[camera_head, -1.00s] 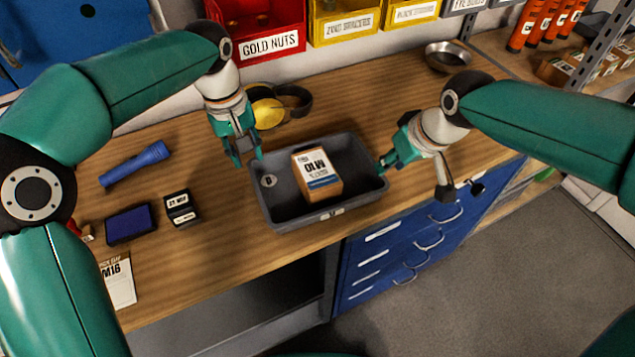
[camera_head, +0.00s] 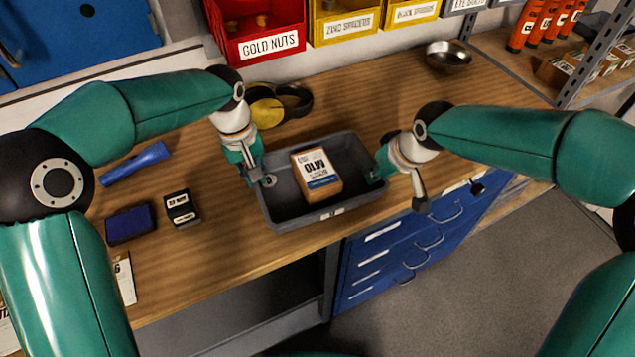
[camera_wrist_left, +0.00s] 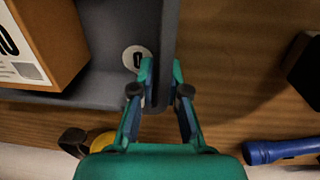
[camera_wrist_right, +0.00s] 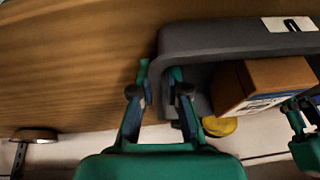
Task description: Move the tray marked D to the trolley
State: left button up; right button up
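A grey tray (camera_head: 300,222) rests on the wooden bench near its front edge. It has a white label on its front wall and a round one inside; I cannot read a D for sure. A box marked M10 (camera_head: 318,174) lies in it. My left gripper (camera_head: 258,178) has its fingers on both sides of the tray's left wall, close against it in the left wrist view (camera_wrist_left: 163,75). No trolley is in view.
A blue flashlight (camera_head: 135,164), a blue pad (camera_head: 130,223) and a small black box (camera_head: 181,208) lie left of the tray. Yellow ear defenders (camera_head: 268,112) and a metal bowl (camera_head: 448,57) stand behind. Blue drawers (camera_head: 400,255) are below; open floor (camera_head: 500,290) is at front right.

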pick_arm(q)
grip_shut()
pick_arm(e)
grip_shut()
pick_arm(q)
jog(key=shift+r, duration=0.15)
pick_arm(e)
jog(key=shift+r, duration=0.15)
